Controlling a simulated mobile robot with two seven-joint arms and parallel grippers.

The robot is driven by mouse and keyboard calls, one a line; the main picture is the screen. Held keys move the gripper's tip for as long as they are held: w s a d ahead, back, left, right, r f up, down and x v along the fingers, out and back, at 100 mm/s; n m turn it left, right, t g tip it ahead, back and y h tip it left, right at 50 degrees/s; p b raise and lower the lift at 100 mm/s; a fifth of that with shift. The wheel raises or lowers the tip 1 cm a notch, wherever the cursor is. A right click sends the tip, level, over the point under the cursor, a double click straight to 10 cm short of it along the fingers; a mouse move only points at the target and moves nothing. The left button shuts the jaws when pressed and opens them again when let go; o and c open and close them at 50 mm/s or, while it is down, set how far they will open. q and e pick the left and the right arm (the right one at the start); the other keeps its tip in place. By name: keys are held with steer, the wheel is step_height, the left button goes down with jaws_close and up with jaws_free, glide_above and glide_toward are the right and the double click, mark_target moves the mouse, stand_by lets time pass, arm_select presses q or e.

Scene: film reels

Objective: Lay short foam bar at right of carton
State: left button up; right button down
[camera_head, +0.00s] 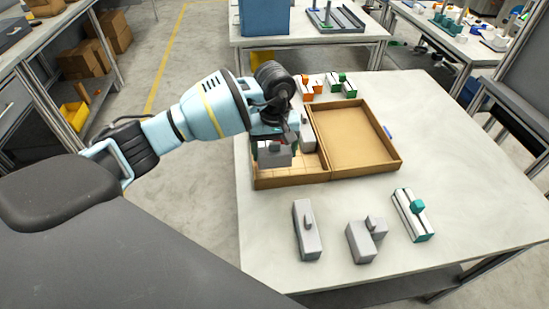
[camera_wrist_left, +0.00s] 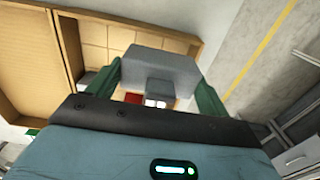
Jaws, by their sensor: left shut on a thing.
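My left gripper (camera_head: 274,144) is shut on a grey foam bar (camera_head: 273,158) with a smaller block on it. In the left wrist view the green fingers grip this bar (camera_wrist_left: 160,68) from both sides. I cannot tell its full length. It is over the left half of the open carton (camera_head: 290,182); whether it touches the floor there is unclear. Another grey piece (camera_head: 308,140) stands beside the gripper in the same half. The carton's right half (camera_head: 355,138) is empty. My right gripper is not in view.
On the table in front of the carton lie a long grey bar (camera_head: 305,238), a grey two-block piece (camera_head: 359,245) and a white-and-green piece (camera_head: 408,220). Orange, white and green pieces (camera_head: 322,86) lie behind the carton. The table right of the carton (camera_head: 455,150) is mostly clear.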

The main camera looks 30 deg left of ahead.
mark_target(274, 165)
arm_select(q)
step_height(274, 165, down, 4)
steer(key=shift+r, duration=0.25)
steer(key=shift+s+f, duration=0.25)
steer(key=shift+f, duration=0.55)
steer(key=o, duration=0.9)
steer(key=shift+w+d+f, duration=0.1)
steer(key=shift+d+f, duration=0.05)
step_height(274, 165, up, 14)
steer(key=shift+w+f, duration=0.1)
steer(key=shift+w, duration=0.05)
